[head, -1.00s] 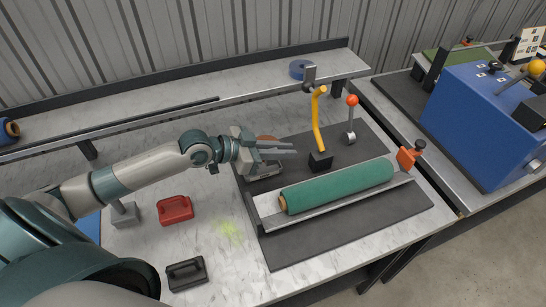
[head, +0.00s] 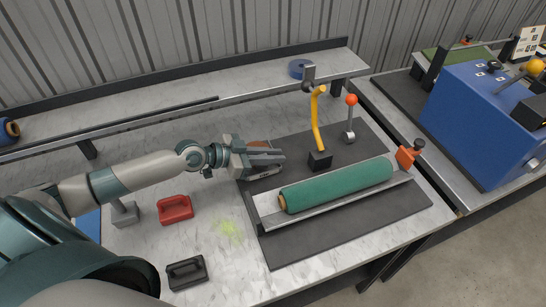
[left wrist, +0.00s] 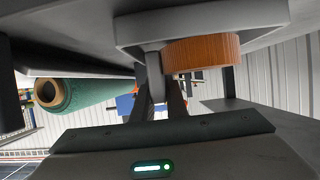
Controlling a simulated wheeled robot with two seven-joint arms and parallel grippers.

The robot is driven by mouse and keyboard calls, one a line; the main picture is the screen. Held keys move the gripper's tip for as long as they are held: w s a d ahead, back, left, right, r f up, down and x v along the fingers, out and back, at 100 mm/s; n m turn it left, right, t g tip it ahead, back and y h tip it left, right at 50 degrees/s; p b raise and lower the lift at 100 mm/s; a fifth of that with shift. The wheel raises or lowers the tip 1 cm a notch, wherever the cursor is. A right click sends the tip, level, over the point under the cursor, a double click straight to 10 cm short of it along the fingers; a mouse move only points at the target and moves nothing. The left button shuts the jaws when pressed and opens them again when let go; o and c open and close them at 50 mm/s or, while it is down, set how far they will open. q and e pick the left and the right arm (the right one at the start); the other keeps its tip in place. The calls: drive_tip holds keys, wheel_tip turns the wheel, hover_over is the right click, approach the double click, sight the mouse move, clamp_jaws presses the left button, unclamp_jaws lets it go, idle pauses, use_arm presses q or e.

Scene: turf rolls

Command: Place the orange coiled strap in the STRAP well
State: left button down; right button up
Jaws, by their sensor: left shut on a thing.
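The orange coiled strap (head: 258,144) shows as a small orange-brown patch just behind my left gripper (head: 278,158) in the head view. No STRAP label is readable, so I cannot tell which well is the STRAP well. My right gripper is out of view.
The green turf roll (head: 335,186) lies in a metal cradle on the dark mat (head: 345,232). A yellow bent bar (head: 318,125) and a red-knobbed lever (head: 351,118) stand behind it. A red block (head: 175,209) and a black block (head: 187,272) sit left on the table.

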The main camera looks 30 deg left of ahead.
use_arm(q)
drive_tip(key=shift+f, duration=0.55)
drive_tip(key=shift+f, duration=0.2)
drive_tip(key=c, duration=1.8)
unclamp_jaws()
drive_tip(key=shift+o, duration=0.2)
